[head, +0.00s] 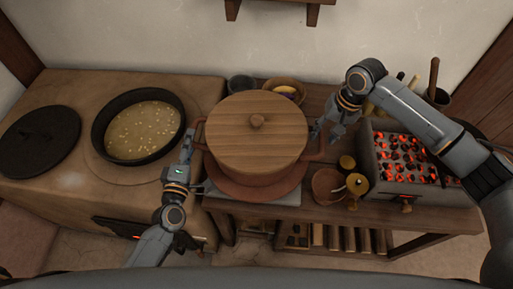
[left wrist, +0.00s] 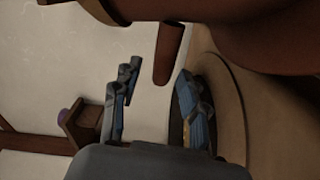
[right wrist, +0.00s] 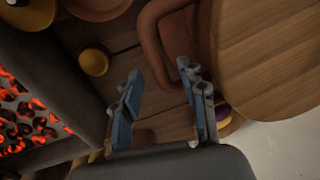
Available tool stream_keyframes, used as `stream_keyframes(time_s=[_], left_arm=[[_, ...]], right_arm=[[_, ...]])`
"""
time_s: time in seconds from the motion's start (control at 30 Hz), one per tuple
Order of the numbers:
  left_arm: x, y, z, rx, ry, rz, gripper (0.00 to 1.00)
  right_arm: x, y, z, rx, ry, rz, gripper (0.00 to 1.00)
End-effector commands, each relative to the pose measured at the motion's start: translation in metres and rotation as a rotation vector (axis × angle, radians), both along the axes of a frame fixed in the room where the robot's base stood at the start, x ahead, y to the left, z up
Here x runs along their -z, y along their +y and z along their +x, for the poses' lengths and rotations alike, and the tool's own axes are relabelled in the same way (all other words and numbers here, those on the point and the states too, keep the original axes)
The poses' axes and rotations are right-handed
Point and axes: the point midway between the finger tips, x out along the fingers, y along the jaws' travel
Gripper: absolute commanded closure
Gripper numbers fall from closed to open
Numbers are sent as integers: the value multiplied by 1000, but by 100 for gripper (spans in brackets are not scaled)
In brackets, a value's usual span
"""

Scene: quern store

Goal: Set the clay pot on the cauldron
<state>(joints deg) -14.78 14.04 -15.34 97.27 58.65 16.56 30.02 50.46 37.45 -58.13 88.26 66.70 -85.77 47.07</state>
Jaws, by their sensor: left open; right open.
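The clay pot (head: 256,181) is reddish brown, with a round wooden lid (head: 255,138) and a loop handle on each side. It stands on the wooden table, right of the stove. The cauldron (head: 98,122) is a wide black vessel of pale yellow soup set on the stove. My left gripper (head: 187,143) is open beside the pot's left handle; the left wrist view shows the handle's end (left wrist: 170,52) just ahead of the fingers. My right gripper (head: 324,131) is open by the right handle (right wrist: 152,40), which lies just ahead of its fingers in the right wrist view.
A black round lid (head: 40,137) lies on the stove (head: 65,185) left of the cauldron. A brazier of glowing coals (head: 405,160) stands right of the pot. A small clay bowl (head: 327,187) and yellow-topped jars stand between them. Bowls (head: 286,88) sit behind the pot.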

Motion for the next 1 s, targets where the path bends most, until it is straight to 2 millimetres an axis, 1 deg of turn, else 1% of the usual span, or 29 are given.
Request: stream_keyframes(time_s=[0.03, 0.2, 0.33, 0.57, 0.67, 0.7, 0.77, 0.8, 1.0], left_arm=[[-1, -1, 8, -1, -1, -1, 57], [0, -2, 21, 0, 0, 0, 57], [0, -2, 25, 0, 0, 0, 57], [0, -2, 25, 0, 1, 0, 57], [0, -2, 25, 0, 1, 0, 75], [0, -2, 25, 0, 1, 0, 83], [0, -2, 25, 0, 1, 0, 95], [0, -2, 25, 0, 1, 0, 100], [0, -2, 25, 0, 1, 0, 100]], right_arm=[[7, 2, 0, 0, 2, 0, 58], [21, 4, 0, -1, 2, 1, 58], [25, 5, 0, -2, 1, 1, 58], [25, 5, 0, -1, 1, 1, 58], [25, 5, 0, -1, 1, 1, 76], [25, 5, 0, -1, 1, 1, 85], [25, 5, 0, -1, 1, 1, 97], [25, 5, 0, -1, 1, 0, 100], [25, 5, 0, -1, 0, 0, 100]])
